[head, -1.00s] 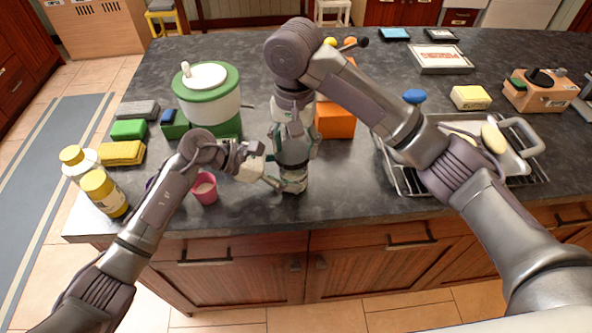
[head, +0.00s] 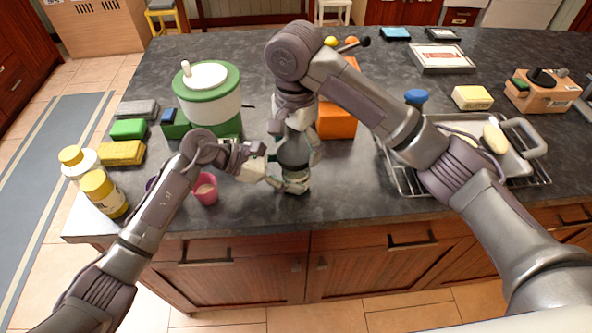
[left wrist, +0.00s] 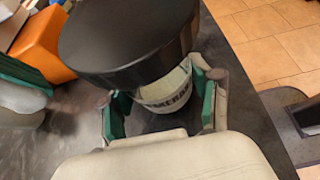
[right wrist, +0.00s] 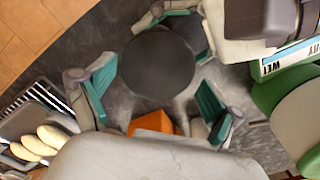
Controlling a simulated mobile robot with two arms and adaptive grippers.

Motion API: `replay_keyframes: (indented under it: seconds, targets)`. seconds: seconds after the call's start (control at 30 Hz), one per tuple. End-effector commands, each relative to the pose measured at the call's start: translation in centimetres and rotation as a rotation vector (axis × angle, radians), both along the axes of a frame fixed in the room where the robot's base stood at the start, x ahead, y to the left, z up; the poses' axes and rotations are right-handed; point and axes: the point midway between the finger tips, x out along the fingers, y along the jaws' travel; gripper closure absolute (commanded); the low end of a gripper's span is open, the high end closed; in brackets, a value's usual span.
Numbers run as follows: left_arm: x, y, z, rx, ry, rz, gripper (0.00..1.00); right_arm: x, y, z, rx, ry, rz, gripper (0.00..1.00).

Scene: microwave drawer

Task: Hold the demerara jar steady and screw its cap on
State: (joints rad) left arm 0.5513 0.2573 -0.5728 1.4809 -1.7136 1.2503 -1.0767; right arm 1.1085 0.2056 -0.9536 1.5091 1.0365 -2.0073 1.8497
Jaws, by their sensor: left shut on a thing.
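The demerara jar (left wrist: 166,90) stands upright near the counter's front edge, its label partly showing in the left wrist view. A wide dark cap (left wrist: 128,38) sits on top of it; it shows as a round disc in the right wrist view (right wrist: 157,62). I cannot tell how tightly it is threaded. My left gripper (head: 284,184) is shut on the jar's side, below the cap. My right gripper (head: 296,143) points down from above, its fingers on either side of the cap. In the right wrist view, gaps show between its pads and the cap, so it is open.
A pink cup (head: 204,190) stands close beside my left gripper. An orange box (head: 337,120) and a green-and-white container (head: 208,95) stand behind the jar. A dish rack (head: 400,178) lies to the right, under my right arm. Yellow-capped bottles (head: 104,193) stand at the left edge.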

Motion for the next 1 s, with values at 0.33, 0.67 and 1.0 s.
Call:
replay_keyframes:
  seconds: [0.33, 0.67, 1.0]
  targets:
    - [0.21, 0.28, -0.23, 0.007, 0.002, 0.009, 0.99, -0.08, 0.16, 0.26, 0.004, 0.0, 0.328, 0.09]
    - [0.26, 0.34, -0.28, 0.009, 0.002, 0.01, 0.99, -0.1, 0.18, 0.31, 0.005, 0.001, 0.646, 0.09]
    - [0.27, 0.36, -0.32, 0.009, 0.003, 0.012, 0.99, -0.09, 0.17, 0.33, 0.005, 0.001, 0.961, 0.09]
